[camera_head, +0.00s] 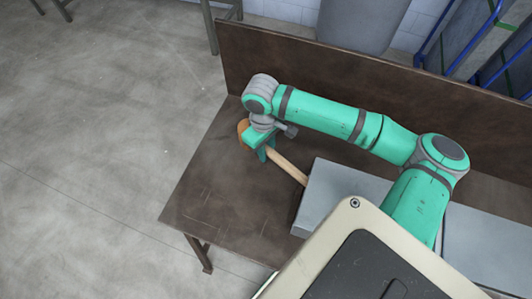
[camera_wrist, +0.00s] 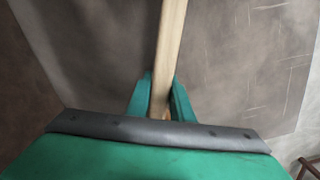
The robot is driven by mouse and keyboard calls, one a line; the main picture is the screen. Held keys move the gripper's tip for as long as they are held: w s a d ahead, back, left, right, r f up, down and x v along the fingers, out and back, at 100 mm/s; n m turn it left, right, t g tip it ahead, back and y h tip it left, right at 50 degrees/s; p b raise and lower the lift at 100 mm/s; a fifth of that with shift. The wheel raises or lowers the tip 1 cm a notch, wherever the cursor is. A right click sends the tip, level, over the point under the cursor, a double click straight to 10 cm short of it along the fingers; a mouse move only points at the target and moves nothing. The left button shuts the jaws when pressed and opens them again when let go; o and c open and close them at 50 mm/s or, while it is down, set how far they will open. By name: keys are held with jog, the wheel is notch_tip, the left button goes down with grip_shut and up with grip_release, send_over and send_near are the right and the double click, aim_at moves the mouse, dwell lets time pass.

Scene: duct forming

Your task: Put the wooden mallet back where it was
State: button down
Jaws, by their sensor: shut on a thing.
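The wooden mallet has an orange-brown head (camera_head: 243,130) and a pale handle (camera_head: 286,165). It is over the left part of a dark brown bench (camera_head: 205,190). My gripper (camera_head: 266,153) is shut on the handle close to the head, and my wrist partly hides the head. The handle points right and toward the front, its end near a grey metal piece. In the wrist view the handle (camera_wrist: 171,45) runs up from between the two green fingers (camera_wrist: 161,100). I cannot tell whether the mallet touches the bench top.
The grey flat-topped metal piece (camera_head: 335,190) lies on the bench right of the mallet. A raised brown back board (camera_head: 300,70) runs along the bench's far side. The bench's left front area is bare, apart from thin pale marks. Open concrete floor (camera_head: 90,130) lies left.

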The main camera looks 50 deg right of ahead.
jog(key=shift+f, duration=1.05)
jog(key=shift+f, duration=0.1)
jog(key=c, duration=1.6)
grip_release()
jog(key=shift+w, duration=0.1)
jog(key=shift+o, duration=0.2)
jog(key=r, duration=1.2)
jog(key=shift+w+r, duration=0.1)
jog(key=shift+w, duration=0.3)
